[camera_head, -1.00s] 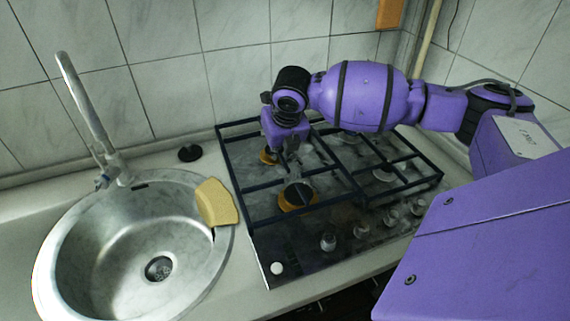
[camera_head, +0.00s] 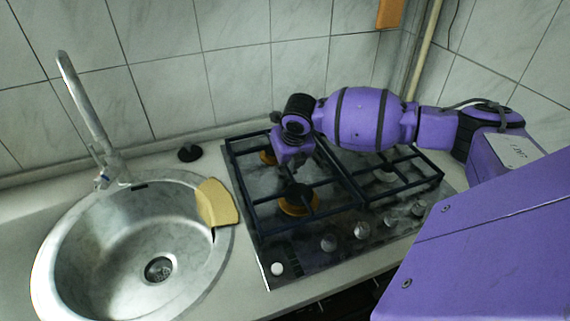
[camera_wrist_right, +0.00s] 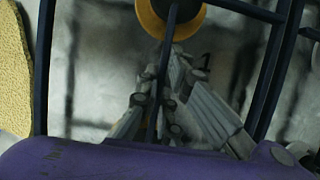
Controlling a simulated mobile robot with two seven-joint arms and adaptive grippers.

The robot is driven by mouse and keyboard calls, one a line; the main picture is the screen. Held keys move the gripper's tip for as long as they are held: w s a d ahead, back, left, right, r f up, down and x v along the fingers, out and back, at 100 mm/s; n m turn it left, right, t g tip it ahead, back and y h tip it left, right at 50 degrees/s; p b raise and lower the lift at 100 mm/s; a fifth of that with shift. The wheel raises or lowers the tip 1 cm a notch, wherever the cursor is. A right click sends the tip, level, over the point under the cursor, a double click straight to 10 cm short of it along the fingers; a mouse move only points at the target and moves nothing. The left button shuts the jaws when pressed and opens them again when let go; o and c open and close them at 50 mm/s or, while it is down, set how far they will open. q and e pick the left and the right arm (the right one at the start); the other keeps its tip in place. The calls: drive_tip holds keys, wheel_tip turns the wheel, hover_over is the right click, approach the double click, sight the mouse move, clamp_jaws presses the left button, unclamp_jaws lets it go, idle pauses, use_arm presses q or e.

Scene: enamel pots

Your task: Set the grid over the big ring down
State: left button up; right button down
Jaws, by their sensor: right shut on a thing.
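The dark left grid (camera_head: 240,187) spans the left part of the hob, around the burner rings as seen from above. The larger yellow burner ring (camera_head: 290,209) with a dark cap shows between its bars near the front. A smaller-looking yellow ring (camera_head: 266,158) lies at the back. My right gripper (camera_head: 287,170) is over the grid, shut on one of its bars; the fingers (camera_wrist_right: 163,100) meet around that bar in the right wrist view. I cannot tell whether the grid's feet touch the hob. My left gripper is not in view.
A second dark grid (camera_head: 430,181) sits close on the right. A yellow sponge (camera_head: 217,203) lies on the rim of the steel sink (camera_head: 90,250). Knobs (camera_head: 361,230) line the hob's front. A black disc (camera_head: 189,154) stands on the counter near the wall.

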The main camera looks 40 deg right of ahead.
drive_tip(key=shift+w, duration=0.1)
drive_tip(key=c, duration=1.9)
unclamp_jaws()
drive_tip(key=shift+c, duration=0.2)
drive_tip(key=p+v, duration=0.1)
drive_tip(key=v, duration=1.1)
drive_tip(key=shift+s, duration=0.2)
drive_tip(key=shift+a, duration=0.1)
